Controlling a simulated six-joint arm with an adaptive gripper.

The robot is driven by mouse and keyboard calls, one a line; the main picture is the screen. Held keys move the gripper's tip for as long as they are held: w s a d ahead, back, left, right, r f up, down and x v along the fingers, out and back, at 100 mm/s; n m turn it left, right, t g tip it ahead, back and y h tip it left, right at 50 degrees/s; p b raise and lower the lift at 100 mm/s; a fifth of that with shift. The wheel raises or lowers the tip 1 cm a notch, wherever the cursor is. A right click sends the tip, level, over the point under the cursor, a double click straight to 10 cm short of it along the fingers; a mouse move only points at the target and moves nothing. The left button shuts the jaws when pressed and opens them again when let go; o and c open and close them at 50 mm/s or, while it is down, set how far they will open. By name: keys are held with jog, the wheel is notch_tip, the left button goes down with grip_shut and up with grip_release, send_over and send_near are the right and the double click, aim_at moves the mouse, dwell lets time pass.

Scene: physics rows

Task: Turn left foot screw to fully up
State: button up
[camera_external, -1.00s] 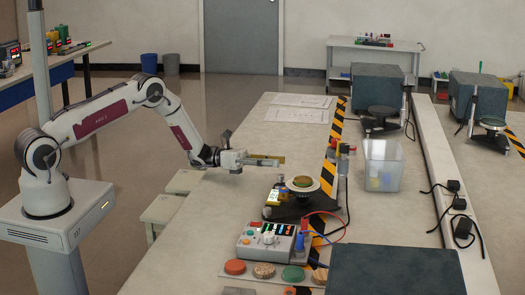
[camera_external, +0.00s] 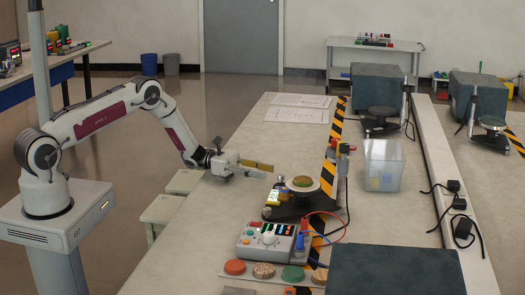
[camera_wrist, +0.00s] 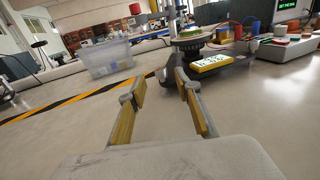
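A dark three-legged stand (camera_external: 290,210) with a pale round platform (camera_external: 303,185) on top sits on the bench. A yellow display block (camera_external: 272,198) is at its left; it also shows in the wrist view (camera_wrist: 210,63). I cannot make out the left foot screw separately in either view. My gripper (camera_external: 268,171) is in the air left of the stand, apart from it. In the wrist view my gripper (camera_wrist: 160,85) has its two yellow-padded fingers spread with nothing between them, pointing towards the stand, which is partly behind the right finger.
A clear bin (camera_external: 383,165) stands right of the stand. A control box (camera_external: 270,240) with wires and several coloured discs (camera_external: 264,270) lie in front. The bench left of the stand is clear.

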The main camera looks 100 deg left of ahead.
aim_at(282, 175)
jog(key=shift+x, duration=3.6)
grip_shut()
